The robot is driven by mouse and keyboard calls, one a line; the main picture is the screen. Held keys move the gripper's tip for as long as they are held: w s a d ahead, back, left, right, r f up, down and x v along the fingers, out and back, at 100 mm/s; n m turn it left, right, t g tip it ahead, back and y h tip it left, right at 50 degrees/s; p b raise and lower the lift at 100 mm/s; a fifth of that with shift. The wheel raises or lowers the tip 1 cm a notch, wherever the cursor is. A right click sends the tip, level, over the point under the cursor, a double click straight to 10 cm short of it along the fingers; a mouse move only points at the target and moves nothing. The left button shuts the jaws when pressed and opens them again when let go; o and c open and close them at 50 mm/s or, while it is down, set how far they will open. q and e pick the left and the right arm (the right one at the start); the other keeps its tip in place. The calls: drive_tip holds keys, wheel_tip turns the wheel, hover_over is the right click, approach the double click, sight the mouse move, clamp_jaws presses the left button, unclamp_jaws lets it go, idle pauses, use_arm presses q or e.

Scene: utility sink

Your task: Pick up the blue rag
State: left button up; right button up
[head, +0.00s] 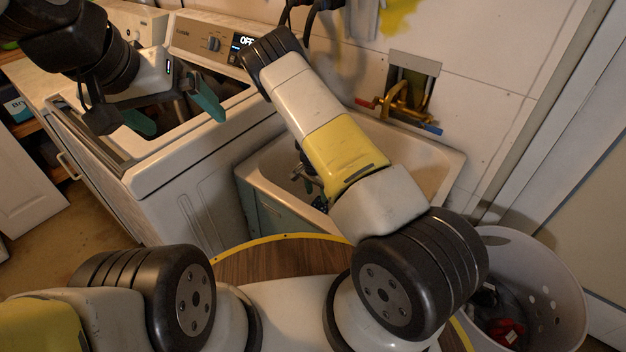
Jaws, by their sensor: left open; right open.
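I cannot make out the blue rag in the head view. The sink basin (440,164) is partly covered by my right arm, so part of its inside is hidden. Small grey metal and dark parts (303,172) show in the sink beside the arm; I cannot tell what they are. My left gripper (173,110) is open and empty, its teal fingers apart over the open top of the white washer. My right arm reaches up across the sink, and I cannot make out its gripper.
The white washer (180,195) stands left of the sink, with its control panel (213,42) behind the opening. Brass valves (405,105) sit in a wall box behind the sink. A pale laundry basket (560,285) with dark and red cloth stands at the right.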

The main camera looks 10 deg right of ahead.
sight(317, 199)
drive_tip(key=shift+w+d+f, duration=0.1)
drive_tip(key=shift+f, duration=1.4)
clamp_jaws()
